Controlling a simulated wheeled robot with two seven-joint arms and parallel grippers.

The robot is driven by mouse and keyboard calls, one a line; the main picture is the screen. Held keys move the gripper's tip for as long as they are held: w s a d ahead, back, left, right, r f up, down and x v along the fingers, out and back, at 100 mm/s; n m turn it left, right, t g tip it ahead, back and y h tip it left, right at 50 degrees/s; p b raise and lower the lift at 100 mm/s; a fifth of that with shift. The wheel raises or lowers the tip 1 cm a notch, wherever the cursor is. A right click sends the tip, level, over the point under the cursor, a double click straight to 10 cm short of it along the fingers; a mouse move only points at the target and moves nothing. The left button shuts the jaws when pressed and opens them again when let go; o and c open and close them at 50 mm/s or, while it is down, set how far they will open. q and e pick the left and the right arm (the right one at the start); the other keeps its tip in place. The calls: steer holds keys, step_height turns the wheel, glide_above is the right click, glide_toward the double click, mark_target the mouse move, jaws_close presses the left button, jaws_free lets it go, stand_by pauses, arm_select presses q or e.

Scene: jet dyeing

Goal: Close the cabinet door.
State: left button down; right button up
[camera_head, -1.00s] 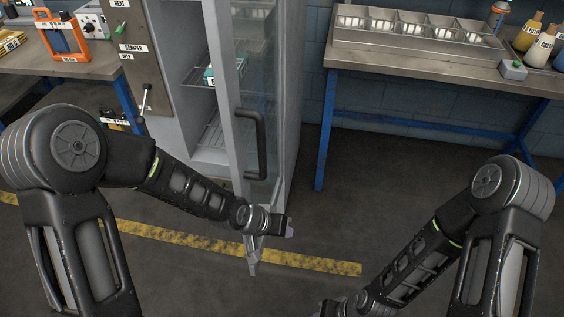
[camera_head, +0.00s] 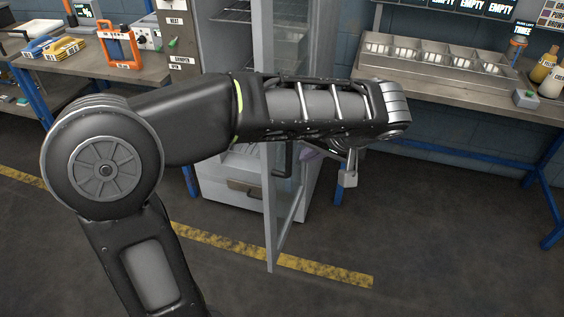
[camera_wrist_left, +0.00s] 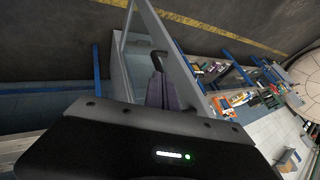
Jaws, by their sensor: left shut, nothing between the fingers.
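The cabinet (camera_head: 228,192) stands at the centre in the head view, its grey-framed glass door (camera_head: 270,225) swung open towards me. The door's dark handle (camera_head: 283,162) is partly hidden by my left arm. In the left wrist view the door frame (camera_wrist_left: 122,60) and the handle (camera_wrist_left: 157,62) show just ahead of the fingers. My left gripper (camera_head: 308,153) is shut and empty, mostly behind my forearm, to the right of the door's front edge. Its purple fingers show in the left wrist view (camera_wrist_left: 163,94), close to the handle; I cannot tell whether they touch. My right gripper is out of view.
A metal bench (camera_head: 440,88) with a compartment tray stands right of the cabinet. A table (camera_head: 85,78) with an orange frame (camera_head: 117,46) stands at the left. A yellow floor stripe (camera_head: 325,272) passes under the door. The floor at the right is clear.

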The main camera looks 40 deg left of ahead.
arm_select(q)
steer(key=shift+f, duration=0.1)
steer(key=b, duration=0.3)
glide_toward(270, 166)
step_height(270, 166, down, 4)
steer(key=w+d, duration=0.1)
steer(key=w, duration=0.1)
steer(key=a, duration=0.1)
steer(key=s+a+p, duration=0.1)
steer(key=a, duration=0.1)
steer(key=shift+a, duration=0.4)
